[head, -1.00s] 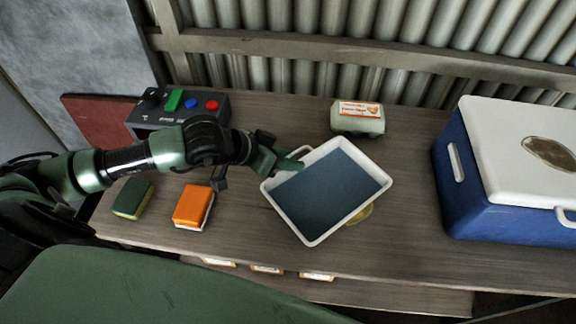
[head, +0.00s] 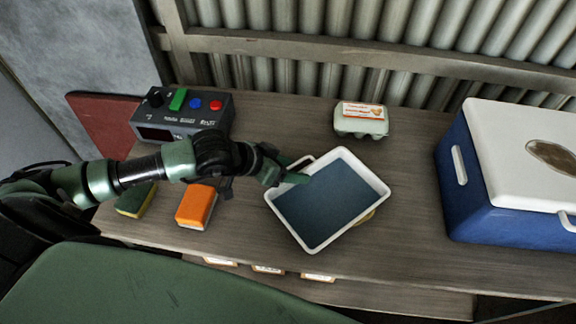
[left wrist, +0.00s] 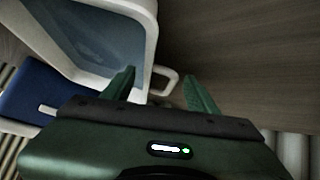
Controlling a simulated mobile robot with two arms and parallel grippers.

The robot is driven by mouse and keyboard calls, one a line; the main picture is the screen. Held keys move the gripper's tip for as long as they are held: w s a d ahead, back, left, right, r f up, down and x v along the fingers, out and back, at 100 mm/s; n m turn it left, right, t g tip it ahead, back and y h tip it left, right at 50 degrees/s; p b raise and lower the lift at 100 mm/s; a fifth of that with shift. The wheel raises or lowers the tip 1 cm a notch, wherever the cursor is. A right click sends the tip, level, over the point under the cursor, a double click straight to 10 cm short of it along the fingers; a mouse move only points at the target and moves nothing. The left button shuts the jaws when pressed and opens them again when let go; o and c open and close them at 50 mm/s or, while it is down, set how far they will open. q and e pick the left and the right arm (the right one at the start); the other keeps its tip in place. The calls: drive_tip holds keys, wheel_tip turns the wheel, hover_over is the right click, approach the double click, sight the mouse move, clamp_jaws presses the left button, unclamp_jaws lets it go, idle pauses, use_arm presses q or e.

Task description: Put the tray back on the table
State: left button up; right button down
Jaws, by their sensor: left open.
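The tray (head: 325,247) is white-rimmed with a dark blue inside. It is over the middle of the wooden table (head: 410,230), turned at an angle. I cannot tell whether it lies flat on the table or on the yellowish thing partly hidden under its right edge. My left gripper (head: 290,175) is at the tray's upper left side, by its looped handle. In the left wrist view the fingers (left wrist: 162,88) are apart, with the tray handle (left wrist: 165,76) showing between them. The tray (left wrist: 146,60) fills the upper left there. My right gripper is not in view.
A control box (head: 180,118) with coloured buttons stands at the back left. An orange sponge (head: 196,206) and a green-yellow one (head: 136,199) lie at the front left. An egg carton (head: 361,119) is behind the tray. A blue cooler (head: 475,190) stands right.

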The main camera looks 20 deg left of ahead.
use_arm(q)
drive_tip(key=shift+r, duration=0.2)
drive_tip(key=b+v, duration=0.1)
drive_tip(key=v, duration=1.1)
drive_tip(key=shift+d+f, duration=0.1)
drive_tip(key=shift+d, duration=0.05)
